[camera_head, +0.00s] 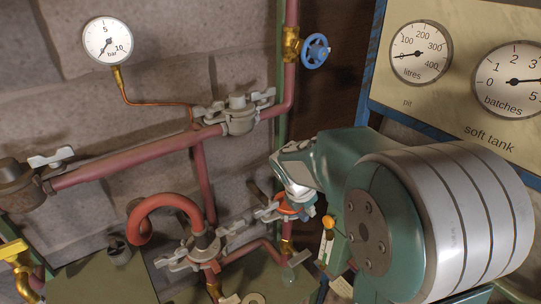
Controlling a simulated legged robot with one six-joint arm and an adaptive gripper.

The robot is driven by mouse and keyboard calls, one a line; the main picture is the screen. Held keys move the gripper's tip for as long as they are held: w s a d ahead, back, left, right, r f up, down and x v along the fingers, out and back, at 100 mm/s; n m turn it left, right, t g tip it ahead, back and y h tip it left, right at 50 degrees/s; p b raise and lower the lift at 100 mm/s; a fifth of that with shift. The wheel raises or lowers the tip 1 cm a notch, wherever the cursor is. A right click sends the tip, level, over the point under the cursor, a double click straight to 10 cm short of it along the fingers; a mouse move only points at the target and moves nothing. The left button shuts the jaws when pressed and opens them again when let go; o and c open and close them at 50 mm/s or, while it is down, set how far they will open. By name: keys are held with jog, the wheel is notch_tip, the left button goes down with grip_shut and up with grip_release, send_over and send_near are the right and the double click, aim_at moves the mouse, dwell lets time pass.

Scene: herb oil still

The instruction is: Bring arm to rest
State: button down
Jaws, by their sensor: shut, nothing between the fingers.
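My arm fills the right of the view, folded close to the camera. Its teal and grey links hide much of what lies behind. My gripper (305,208) is small and partly hidden by the arm. It points downward in front of the pipework, near a clamp with an orange ring (286,207). It looks shut and empty. I cannot tell whether it touches the pipe parts behind it.
Red pipes (137,157) with grey clamps (239,115) run along a stone wall. A blue handwheel (315,50) and a pressure gauge (108,41) sit above. A dial panel (458,95) stands behind my arm. A yellow handle (13,250) is at lower left.

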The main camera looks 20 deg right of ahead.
jog(key=s+a+r+m+t+y, duration=0.2)
jog(key=s+a+r+m, duration=0.2)
jog(key=s+m, duration=0.5)
jog(key=s+a+r+m+t+y, duration=0.2)
jog(key=s+a+r+m, duration=0.3)
jog(key=s+m, duration=0.5)
jog(key=r+m, duration=0.1)
jog(key=m, duration=0.2)
jog(key=shift+s+r, duration=0.25)
jog(key=shift+s, duration=0.1)
